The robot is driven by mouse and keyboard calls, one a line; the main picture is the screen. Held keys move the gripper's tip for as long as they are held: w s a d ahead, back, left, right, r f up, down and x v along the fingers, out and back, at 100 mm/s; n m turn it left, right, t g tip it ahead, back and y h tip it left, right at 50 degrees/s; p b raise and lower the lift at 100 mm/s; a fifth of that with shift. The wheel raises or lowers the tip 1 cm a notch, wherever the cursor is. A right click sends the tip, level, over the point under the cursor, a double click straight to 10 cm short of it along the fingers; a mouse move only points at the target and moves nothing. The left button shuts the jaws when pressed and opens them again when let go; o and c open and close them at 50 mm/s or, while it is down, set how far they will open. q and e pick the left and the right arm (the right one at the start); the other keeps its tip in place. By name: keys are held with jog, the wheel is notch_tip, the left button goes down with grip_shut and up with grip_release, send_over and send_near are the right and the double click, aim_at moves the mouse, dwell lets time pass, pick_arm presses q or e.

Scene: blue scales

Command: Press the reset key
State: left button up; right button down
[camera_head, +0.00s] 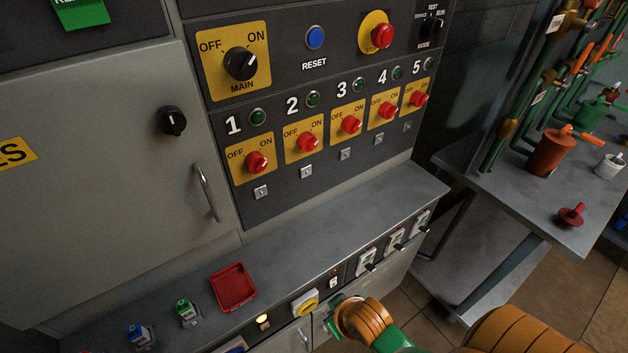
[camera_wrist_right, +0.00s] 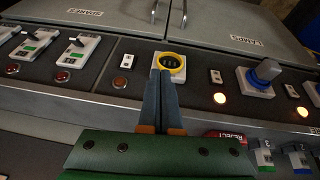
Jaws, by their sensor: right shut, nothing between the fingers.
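The reset key is a round blue button (camera_head: 315,37) above the white word RESET on the upper dark panel in the head view. My right gripper (camera_head: 335,310) is low in the head view, at the front edge of the counter, well below and away from the blue button. In the right wrist view its fingers (camera_wrist_right: 164,76) are shut and empty. Their tips overlap a yellow-ringed round control (camera_wrist_right: 171,61); I cannot tell whether they touch it. The same yellow control (camera_head: 305,303) shows in the head view. My left gripper is not in view.
A yellow MAIN knob plate (camera_head: 234,80), a red button on yellow (camera_head: 382,36) and several red knobs surround the button. A red tray (camera_head: 233,287) lies on the counter (camera_head: 330,228). A side table (camera_head: 470,170) with pipes stands right. The space before the panel looks clear.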

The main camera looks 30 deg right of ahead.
jog(key=w+d+r+m+t+h, duration=0.1)
jog(key=w+d+r+t, duration=0.2)
jog(key=w+r, duration=0.35)
jog(key=w+d+r+m+t+h, duration=0.2)
jog(key=w+r+t, duration=0.1)
jog(key=r, duration=0.7)
jog(key=w+d+r+m+t+h, duration=0.1)
jog(key=w+d+r+t, duration=0.3)
jog(key=r, duration=0.5)
notch_tip(320, 180, up, 21)
jog(key=d+m+t+h, duration=0.2)
jog(key=m+t+h, duration=0.2)
jog(key=t+h, duration=0.1)
jog(key=shift+w+d+m+t+h+p, duration=0.2)
jog(key=shift+w+m+t+h+p, duration=0.1)
jog(key=shift+w+m+t+p, duration=0.1)
jog(key=shift+w, duration=0.1)
jog(key=b, duration=0.2)
send_near(316, 38)
jog(key=shift+w+d+r, duration=0.8)
jog(key=shift+w+d, duration=0.2)
jog(key=shift+w+d+r, duration=0.8)
jog(key=shift+w+d, duration=0.15)
jog(key=shift+d, duration=0.05)
